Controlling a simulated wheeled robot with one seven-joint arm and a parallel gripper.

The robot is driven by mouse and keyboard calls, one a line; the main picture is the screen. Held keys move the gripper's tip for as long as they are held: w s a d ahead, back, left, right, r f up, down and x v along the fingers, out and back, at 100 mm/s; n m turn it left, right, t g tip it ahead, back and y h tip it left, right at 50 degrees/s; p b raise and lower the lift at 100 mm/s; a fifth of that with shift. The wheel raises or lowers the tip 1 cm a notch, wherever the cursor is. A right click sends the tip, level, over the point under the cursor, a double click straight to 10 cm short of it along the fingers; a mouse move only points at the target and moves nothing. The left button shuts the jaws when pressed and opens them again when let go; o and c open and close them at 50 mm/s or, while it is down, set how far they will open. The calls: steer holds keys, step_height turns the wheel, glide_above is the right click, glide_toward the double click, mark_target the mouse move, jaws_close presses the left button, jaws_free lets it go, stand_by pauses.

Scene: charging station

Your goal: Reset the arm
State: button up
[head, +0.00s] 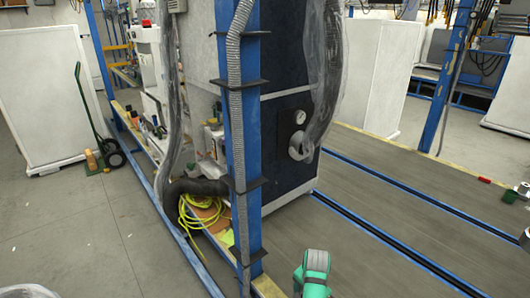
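My gripper is not in view in the head picture. A teal and grey rounded part (313,272) shows at the bottom edge, right of centre. It looks like a link of my arm, and the rest of it is cut off by the frame. I cannot tell how the arm is posed or whether the gripper is open or shut.
A blue post (238,130) with a ribbed grey hose rises near the centre, before a dark cabinet (290,130). A yellow hose (200,215) lies coiled at its foot. A green hand truck (92,120) stands left by a white panel (45,95).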

steer(key=s+a+f+n+t, duration=0.3)
steer(key=s+a+f+t, duration=0.2)
steer(key=s+a+f, duration=0.7)
steer(key=s+a+r+n+t, duration=0.1)
steer(key=s+a+r+t, duration=0.1)
steer(key=s, duration=0.5)
steer(key=s+a+r+n+t, duration=0.1)
steer(key=s+n, duration=0.1)
steer(key=s, duration=0.6)
steer(key=s+r+n+t, duration=0.1)
steer(key=s+r+t, duration=0.1)
steer(key=s+r, duration=0.3)
steer(key=s+a+r+n+t, duration=0.1)
steer(key=s+r, duration=0.5)
steer(key=r, duration=0.6)
steer(key=s+r+n+t, duration=0.2)
steer(key=s+r, duration=0.3)
steer(key=r, duration=0.3)
steer(key=shift+s+a+r+t, duration=0.25)
steer(key=shift+a+r+t, duration=0.15)
steer(key=shift+t, duration=0.3)
